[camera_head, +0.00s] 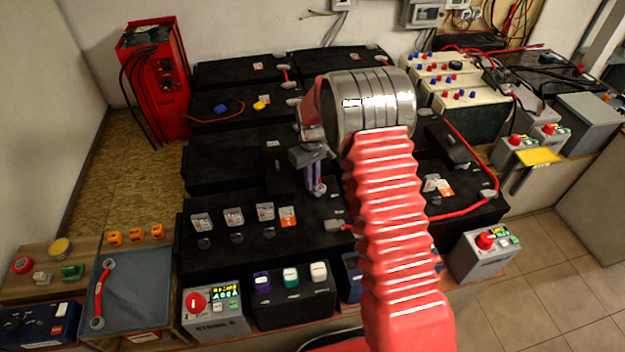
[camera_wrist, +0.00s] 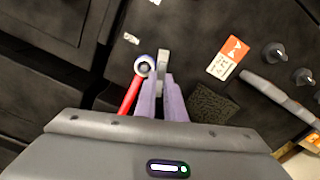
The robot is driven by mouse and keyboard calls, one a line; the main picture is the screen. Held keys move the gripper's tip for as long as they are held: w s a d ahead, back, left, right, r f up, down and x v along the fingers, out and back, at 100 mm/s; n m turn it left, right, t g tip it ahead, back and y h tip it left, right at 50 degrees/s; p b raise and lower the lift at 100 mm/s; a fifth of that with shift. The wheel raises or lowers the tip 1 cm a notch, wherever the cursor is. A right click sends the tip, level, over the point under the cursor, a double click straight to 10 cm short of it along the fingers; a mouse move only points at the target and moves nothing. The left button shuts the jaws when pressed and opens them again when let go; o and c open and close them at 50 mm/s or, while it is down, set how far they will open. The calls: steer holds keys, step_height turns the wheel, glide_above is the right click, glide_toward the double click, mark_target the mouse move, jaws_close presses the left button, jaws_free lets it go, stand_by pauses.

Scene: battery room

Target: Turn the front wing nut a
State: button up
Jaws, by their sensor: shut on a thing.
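My gripper (camera_head: 316,188) is pointed down over the middle black battery block, with its two purple fingers close together. In the wrist view its fingertips (camera_wrist: 161,84) are shut on a small grey metal piece (camera_wrist: 163,58), seemingly the front wing nut, partly hidden between the fingers. A round metal ring end (camera_wrist: 144,66) lies just left of the fingertips, with a red cable (camera_wrist: 130,96) running down from it. In the head view the fingers and my arm hide most of this spot, so the wing nut's angle cannot be told.
Black battery blocks (camera_head: 235,160) with labels and small knobs surround my gripper. A red charger (camera_head: 160,85) stands at the back left. Switch boxes (camera_head: 215,312) line the front edge. A red cable (camera_head: 465,212) loops at the right.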

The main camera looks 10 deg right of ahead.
steer(key=shift+n, duration=0.4)
jaws_close()
steer(key=n, duration=0.9)
steer(key=shift+n, duration=2)
steer(key=o, duration=0.7)
jaws_free()
steer(key=shift+c, duration=0.2)
steer(key=shift+r, duration=0.1)
step_height(320, 180, up, 14)
steer(key=shift+f, duration=0.2)
